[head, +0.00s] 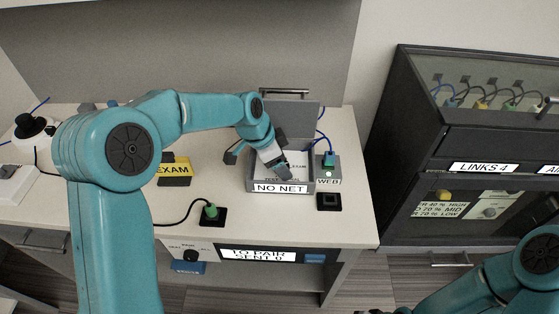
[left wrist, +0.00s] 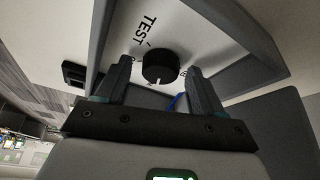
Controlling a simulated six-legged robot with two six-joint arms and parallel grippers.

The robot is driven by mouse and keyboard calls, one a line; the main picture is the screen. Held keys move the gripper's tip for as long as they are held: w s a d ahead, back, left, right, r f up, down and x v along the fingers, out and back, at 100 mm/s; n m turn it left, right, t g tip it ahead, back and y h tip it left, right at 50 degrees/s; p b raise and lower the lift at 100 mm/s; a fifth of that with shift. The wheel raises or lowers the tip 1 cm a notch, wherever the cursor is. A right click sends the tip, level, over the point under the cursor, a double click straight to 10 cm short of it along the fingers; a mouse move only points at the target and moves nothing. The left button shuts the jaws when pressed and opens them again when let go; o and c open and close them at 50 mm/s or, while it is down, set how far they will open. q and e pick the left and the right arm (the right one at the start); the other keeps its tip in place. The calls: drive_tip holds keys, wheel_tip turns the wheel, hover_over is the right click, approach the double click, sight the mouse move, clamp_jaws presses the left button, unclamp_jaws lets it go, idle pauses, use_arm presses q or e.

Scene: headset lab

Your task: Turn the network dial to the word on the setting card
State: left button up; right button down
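The black network dial (left wrist: 160,67) sits on a white plate inside a grey open-lidded box (head: 251,177) labelled NO NET. In the left wrist view the word TEST shows at its upper left; other lettering is mostly hidden by my fingers. A pale mark on the knob points toward the bottom of that view, away from TEST. My left gripper (head: 283,171) reaches into the box. Its fingers (left wrist: 157,68) stand apart on either side of the knob, with small gaps showing. A yellow-and-black card (head: 174,170) reading EXAM stands left of the box. My right gripper (head: 376,312) barely shows at the bottom edge.
A grey WEB unit (head: 328,170) with a blue cable stands right of the box. A dark cabinet (head: 440,150) labelled LINKS 4 stands to the right, beyond a gap.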

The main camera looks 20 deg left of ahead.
use_arm(q)
drive_tip(key=shift+r, duration=0.1)
drive_tip(key=p+v, duration=0.1)
drive_tip(key=v, duration=1.5)
drive_tip(key=shift+w+d+r, duration=0.1)
